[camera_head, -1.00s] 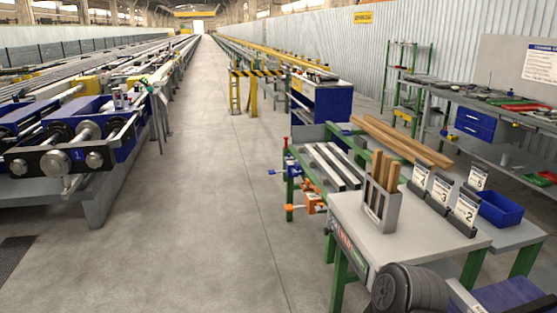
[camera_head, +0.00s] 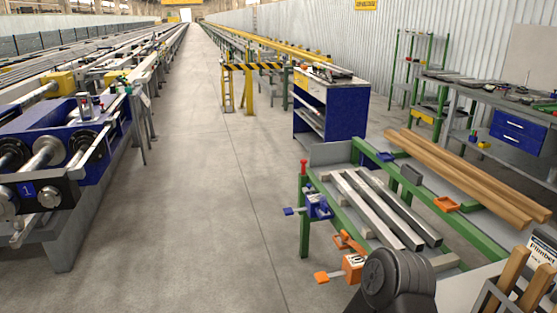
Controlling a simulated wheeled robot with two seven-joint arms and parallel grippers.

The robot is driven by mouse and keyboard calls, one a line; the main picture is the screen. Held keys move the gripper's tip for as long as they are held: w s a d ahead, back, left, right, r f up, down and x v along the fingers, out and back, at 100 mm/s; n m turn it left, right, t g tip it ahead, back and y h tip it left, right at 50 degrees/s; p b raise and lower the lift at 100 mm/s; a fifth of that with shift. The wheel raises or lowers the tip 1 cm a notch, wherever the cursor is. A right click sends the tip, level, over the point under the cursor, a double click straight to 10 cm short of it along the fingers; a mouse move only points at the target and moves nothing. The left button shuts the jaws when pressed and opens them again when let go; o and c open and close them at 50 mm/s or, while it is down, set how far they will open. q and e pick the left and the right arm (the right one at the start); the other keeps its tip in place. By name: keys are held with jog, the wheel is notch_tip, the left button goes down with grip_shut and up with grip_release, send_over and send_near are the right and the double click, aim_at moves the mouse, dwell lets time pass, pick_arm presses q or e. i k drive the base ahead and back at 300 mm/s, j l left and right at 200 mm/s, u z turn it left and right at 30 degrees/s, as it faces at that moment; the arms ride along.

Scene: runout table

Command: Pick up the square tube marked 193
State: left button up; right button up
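Several grey square tubes (camera_head: 378,212) lie side by side, slanting, on the green-framed runout table (camera_head: 440,232) at the right. No marking 193 is legible on any of them. One of my dark arm links shows at the bottom right, in front of the table's near edge. Neither gripper shows in the view, so what they hold cannot be seen.
Long wooden beams (camera_head: 465,180) lie right of the tubes. Blue (camera_head: 318,207) and orange (camera_head: 352,265) clamps stick out at the table's left edge. A blue cabinet (camera_head: 345,112) stands behind the table. A holder with wooden pieces (camera_head: 512,270) stands at bottom right. The aisle (camera_head: 185,200) is clear.

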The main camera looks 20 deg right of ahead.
aim_at(414, 242)
jog(key=i, duration=3.25)
jog(key=z, duration=3.95)
